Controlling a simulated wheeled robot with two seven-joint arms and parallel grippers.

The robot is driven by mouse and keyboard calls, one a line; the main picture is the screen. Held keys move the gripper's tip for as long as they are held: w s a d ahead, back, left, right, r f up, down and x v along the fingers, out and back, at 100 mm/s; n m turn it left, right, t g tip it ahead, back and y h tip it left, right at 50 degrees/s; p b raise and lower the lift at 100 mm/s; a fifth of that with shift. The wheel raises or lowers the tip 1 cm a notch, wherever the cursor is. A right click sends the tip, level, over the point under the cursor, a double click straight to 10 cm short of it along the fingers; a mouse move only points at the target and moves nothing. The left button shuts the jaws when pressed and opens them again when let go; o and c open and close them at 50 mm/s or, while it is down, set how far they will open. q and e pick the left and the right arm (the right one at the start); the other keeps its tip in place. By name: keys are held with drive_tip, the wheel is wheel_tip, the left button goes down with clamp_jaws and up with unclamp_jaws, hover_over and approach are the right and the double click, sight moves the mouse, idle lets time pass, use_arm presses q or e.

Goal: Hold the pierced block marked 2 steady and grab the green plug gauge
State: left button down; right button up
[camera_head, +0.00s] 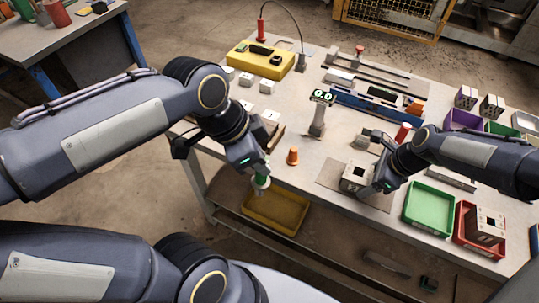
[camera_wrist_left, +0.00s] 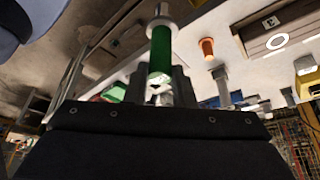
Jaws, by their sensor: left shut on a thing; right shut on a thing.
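The green plug gauge (camera_head: 261,184) is a green cylinder with pale ends, held by my left gripper (camera_head: 258,174) past the table's front edge. It also shows in the left wrist view (camera_wrist_left: 160,48), upright between the shut fingers. The pale pierced block (camera_head: 353,177) with a dark hole in its top sits on a grey mat (camera_head: 328,174). My right gripper (camera_head: 370,186) is shut on it from the right side. The mark on the block is too small to read, and the right fingertips are partly hidden.
An orange plug (camera_head: 293,156) stands between my grippers. Behind it is a post with two round dials (camera_head: 322,97). A green tray (camera_head: 429,208) and a red tray (camera_head: 459,238) holding a block lie at right. A yellow bin (camera_head: 276,212) is below the table edge.

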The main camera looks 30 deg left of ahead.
drive_tip(key=o, duration=1.3)
drive_tip(key=shift+c, duration=0.2)
drive_tip(key=v, duration=1.2)
drive_tip(key=shift+a, duration=0.1)
